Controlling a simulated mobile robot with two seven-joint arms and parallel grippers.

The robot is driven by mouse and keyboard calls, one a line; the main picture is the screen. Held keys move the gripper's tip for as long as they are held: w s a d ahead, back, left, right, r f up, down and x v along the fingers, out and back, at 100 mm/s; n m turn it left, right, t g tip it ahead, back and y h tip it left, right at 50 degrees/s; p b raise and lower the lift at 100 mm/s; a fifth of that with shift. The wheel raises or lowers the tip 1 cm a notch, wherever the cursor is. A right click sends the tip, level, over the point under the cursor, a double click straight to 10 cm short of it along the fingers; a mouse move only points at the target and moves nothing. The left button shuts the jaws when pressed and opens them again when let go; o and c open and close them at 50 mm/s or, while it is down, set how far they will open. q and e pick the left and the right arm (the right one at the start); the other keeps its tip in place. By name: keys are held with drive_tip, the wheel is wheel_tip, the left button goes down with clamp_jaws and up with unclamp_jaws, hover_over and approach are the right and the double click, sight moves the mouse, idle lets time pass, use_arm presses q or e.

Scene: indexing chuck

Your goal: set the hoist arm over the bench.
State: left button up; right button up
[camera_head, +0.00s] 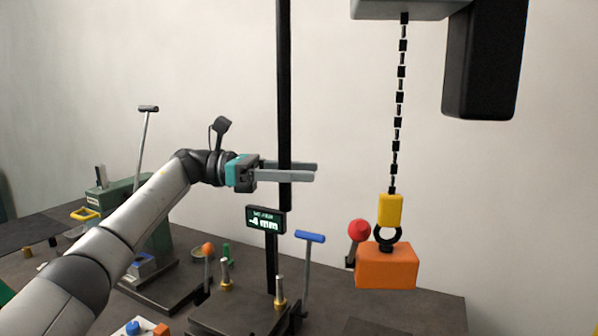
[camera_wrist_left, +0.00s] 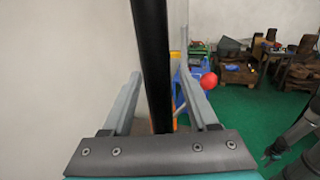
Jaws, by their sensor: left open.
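The hoist's chain (camera_head: 398,110) hangs from a grey housing (camera_head: 410,8) at the top right. It carries a yellow hook block (camera_head: 390,210) and a dark ring on an orange weight (camera_head: 386,266). The weight appears in front of the bench's right part; I cannot tell its height above it. A black vertical bar (camera_head: 284,80) hangs from above, its lower end just below my left gripper (camera_head: 316,172). The gripper is open, and in the left wrist view the bar (camera_wrist_left: 152,65) stands between the fingers, with gaps on both sides.
The dark bench (camera_head: 430,310) holds a display reading about -4 mm (camera_head: 266,220), a blue-topped T-handle (camera_head: 310,237), a red-knobbed lever (camera_head: 359,230), an orange-knobbed lever (camera_head: 208,249) and a green machine (camera_head: 120,200). A black box (camera_head: 485,60) hangs at upper right.

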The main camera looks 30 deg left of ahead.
use_arm(q)
drive_tip(key=v, duration=1.5)
drive_tip(key=shift+s+a, duration=0.1)
idle(0.5)
